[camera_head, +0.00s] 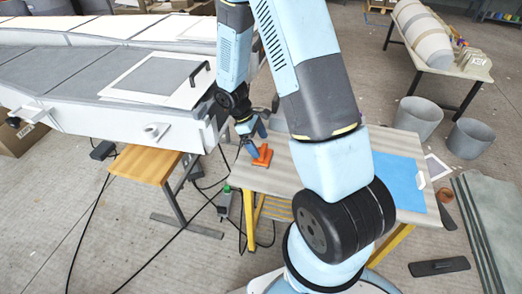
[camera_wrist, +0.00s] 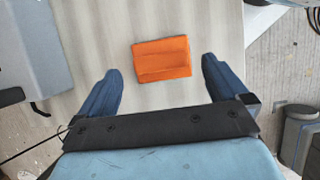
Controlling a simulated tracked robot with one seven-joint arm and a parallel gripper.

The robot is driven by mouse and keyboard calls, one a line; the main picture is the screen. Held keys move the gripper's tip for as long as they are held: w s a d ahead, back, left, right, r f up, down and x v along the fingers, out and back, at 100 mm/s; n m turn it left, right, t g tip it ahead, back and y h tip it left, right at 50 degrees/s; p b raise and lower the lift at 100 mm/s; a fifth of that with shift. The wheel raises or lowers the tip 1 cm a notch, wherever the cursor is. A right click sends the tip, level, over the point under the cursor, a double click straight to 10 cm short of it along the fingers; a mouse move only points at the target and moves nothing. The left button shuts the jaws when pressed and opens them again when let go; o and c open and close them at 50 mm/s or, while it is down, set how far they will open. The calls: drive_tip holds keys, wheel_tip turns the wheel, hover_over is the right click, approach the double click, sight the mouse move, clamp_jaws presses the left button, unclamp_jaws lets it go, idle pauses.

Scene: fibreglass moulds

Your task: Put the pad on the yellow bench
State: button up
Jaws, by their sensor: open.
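An orange block-like pad (camera_head: 262,156) with a stepped top lies on a pale grey tabletop (camera_head: 278,178) with yellow legs. The pad also shows in the wrist view (camera_wrist: 162,59), ahead of and between my fingertips. My gripper (camera_head: 252,130) points down just above the pad, with its blue fingers spread and nothing between them. In the wrist view my gripper (camera_wrist: 160,68) has gaps on both sides of the pad. A low bench with a yellow-orange wooden top (camera_head: 146,164) stands to the left, partly under the white mould; its visible top is bare.
A large white mould (camera_head: 60,105) with grey panels overhangs the wooden bench. A blue sheet (camera_head: 398,180) lies on the right of the grey table. Cables (camera_head: 102,200) run across the floor. Grey bins (camera_head: 470,137) stand at the right.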

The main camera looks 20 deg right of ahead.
drive_tip(key=s+r+m+t+y, duration=0.1)
drive_tip(key=s+r+m+t, duration=0.15)
drive_tip(key=r, duration=1.05)
drive_tip(key=s+r+m+t+y, duration=0.1)
drive_tip(key=s+r+m, duration=0.15)
drive_tip(key=r, duration=1.05)
drive_tip(key=s+r+m+t+y, duration=0.1)
drive_tip(key=s+r+m+t, duration=0.4)
drive_tip(key=s+r, duration=0.7)
drive_tip(key=s, duration=0.2)
drive_tip(key=shift+s+r+m+y, duration=0.3)
drive_tip(key=shift+s+m+y, duration=0.1)
